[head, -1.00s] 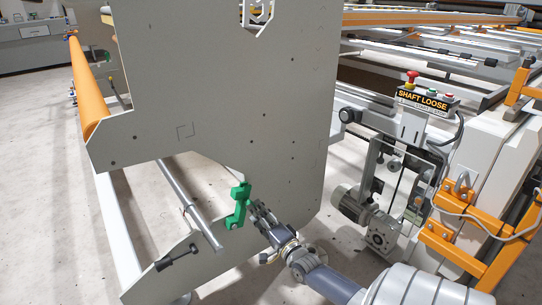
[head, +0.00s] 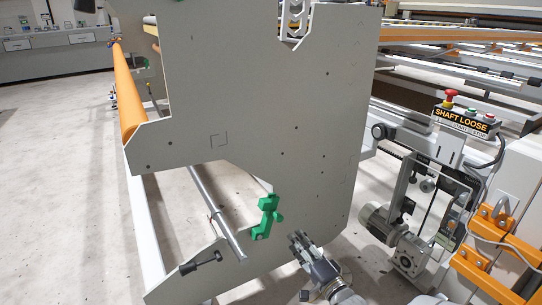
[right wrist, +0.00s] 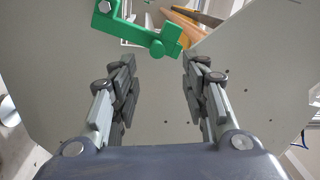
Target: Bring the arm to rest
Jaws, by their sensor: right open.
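My right gripper (head: 298,241) is at the lower middle of the head view, in front of the grey side plate (head: 255,100). It is open and empty. In the right wrist view the two fingers (right wrist: 160,75) stand apart with only the grey plate between and beyond them. A green latch-like part (head: 266,216) is on the plate's lower edge, left of my gripper and apart from it. It also shows at the top of the right wrist view (right wrist: 150,38), beyond the fingertips. My left gripper is not in view.
An orange roller (head: 128,95) and a metal shaft (head: 217,213) lie left of the plate. A motor unit (head: 392,235), a SHAFT LOOSE button box (head: 464,121) and orange brackets (head: 487,262) stand at right. Open floor (head: 60,190) lies at far left.

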